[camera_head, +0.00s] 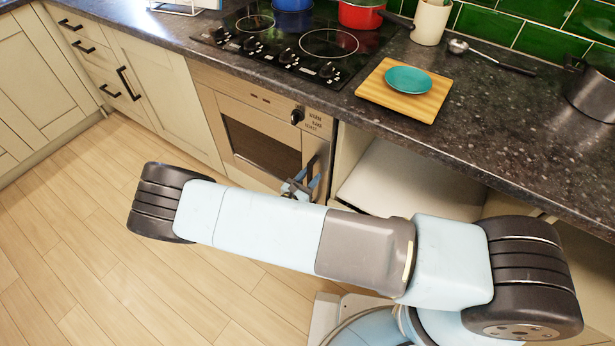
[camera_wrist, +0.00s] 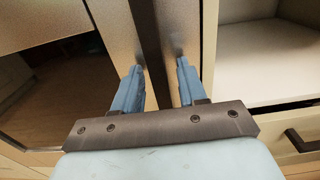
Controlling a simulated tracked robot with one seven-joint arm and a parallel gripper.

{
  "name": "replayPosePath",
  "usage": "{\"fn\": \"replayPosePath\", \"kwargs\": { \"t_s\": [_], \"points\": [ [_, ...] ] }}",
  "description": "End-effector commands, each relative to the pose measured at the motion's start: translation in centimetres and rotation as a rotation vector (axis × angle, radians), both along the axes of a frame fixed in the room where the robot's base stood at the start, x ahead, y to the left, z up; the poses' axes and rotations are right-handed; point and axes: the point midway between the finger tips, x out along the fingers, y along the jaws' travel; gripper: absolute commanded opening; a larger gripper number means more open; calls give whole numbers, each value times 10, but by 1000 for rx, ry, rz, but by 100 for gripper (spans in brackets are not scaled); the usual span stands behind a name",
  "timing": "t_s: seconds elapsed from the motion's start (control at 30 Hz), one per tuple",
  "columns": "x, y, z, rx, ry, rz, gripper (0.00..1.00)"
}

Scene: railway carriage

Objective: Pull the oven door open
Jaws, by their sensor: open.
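The oven door (camera_head: 233,112) is brushed metal with a dark glass window and appears shut under the hob. In the wrist view the door (camera_wrist: 115,30) fills the left side, with its window at far left. A dark upright bar, which looks like the door handle (camera_wrist: 150,40), runs down the door's right edge. My gripper (camera_wrist: 158,78) is open, with one blue finger on each side of this bar. Whether either finger touches it I cannot tell. In the head view my gripper (camera_head: 301,183) is at the door's right edge, partly hidden by my arm.
An open cupboard space with a pale shelf (camera_head: 385,180) lies right of the oven. The dark worktop (camera_head: 500,140) above holds a wooden board (camera_head: 372,96) with a teal plate (camera_head: 408,80), and pots. Cream cupboards (camera_head: 150,80) stand to the left. The wooden floor (camera_head: 90,240) before the oven is clear.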

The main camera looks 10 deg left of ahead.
Motion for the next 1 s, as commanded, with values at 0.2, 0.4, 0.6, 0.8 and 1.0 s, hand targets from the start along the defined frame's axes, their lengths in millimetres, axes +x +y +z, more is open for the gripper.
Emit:
{"fn": "replayPosePath", "kwargs": {
  "t_s": [0.2,0.4,0.6,0.8,1.0],
  "points": [
    [0,0,0,0,0,0,33],
    [0,0,0,0,0,0,14],
    [0,1,0,0,0,1,0],
    [0,1,0,1,0,2,0],
    [-2,9,0,2,-1,5,0]
  ]
}}
